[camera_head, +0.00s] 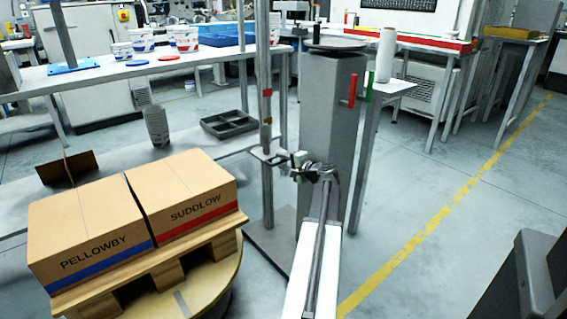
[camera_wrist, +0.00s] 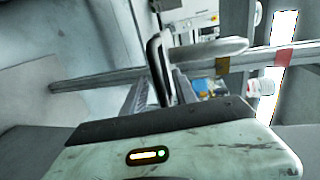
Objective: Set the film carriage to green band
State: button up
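A thin grey upright post (camera_head: 264,60) stands behind the boxes, with a red band (camera_head: 267,93) and a brownish band (camera_head: 266,121) below it. A small grey bracket (camera_head: 266,155), apparently the film carriage, sits on the post below both bands. No green band shows clearly on the post. My gripper (camera_head: 301,168) is just right of the bracket; whether they touch is unclear. In the wrist view the post (camera_wrist: 110,79) runs sideways behind a dark finger, with the brownish band (camera_wrist: 222,65) and red band (camera_wrist: 284,57) to the right. The finger gap is not clear.
Two cartons, PELLOWBY (camera_head: 95,240) and SUDDLOW (camera_head: 185,195), stand on a wooden pallet (camera_head: 160,262) over a round turntable. A grey column (camera_head: 328,130) with red (camera_head: 352,90) and green (camera_head: 369,82) bars is just behind my gripper. Open floor (camera_head: 450,160) lies right.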

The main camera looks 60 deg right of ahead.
grip_shut()
dwell(1.3)
